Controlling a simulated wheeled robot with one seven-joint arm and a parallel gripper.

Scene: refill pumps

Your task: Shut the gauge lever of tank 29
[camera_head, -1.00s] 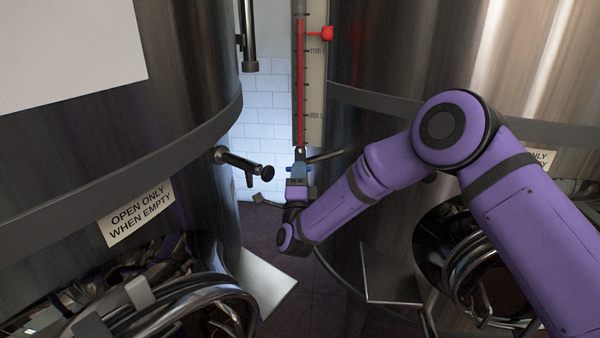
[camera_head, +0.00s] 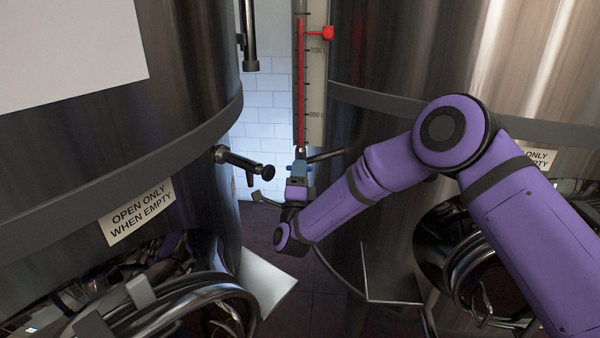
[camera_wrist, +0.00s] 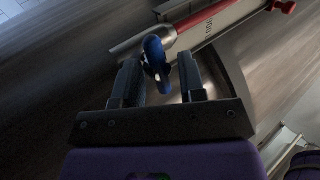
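The gauge (camera_head: 308,75) is an upright tube with a red column and a numbered scale, on the right tank (camera_head: 450,45). It also shows in the wrist view (camera_wrist: 212,22). The blue gauge lever (camera_wrist: 156,58) is at the foot of the gauge; in the head view it is small and partly hidden by my gripper (camera_head: 297,184). In the wrist view, my gripper (camera_wrist: 160,80) is open, with its two fingers apart and the lever between their tips. A gap shows beside the lever. No tank number is readable.
The left tank (camera_head: 190,60) stands close by, with a dark valve spout (camera_head: 245,163) pointing into the gap. A red marker (camera_head: 326,33) sits on the gauge scale.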

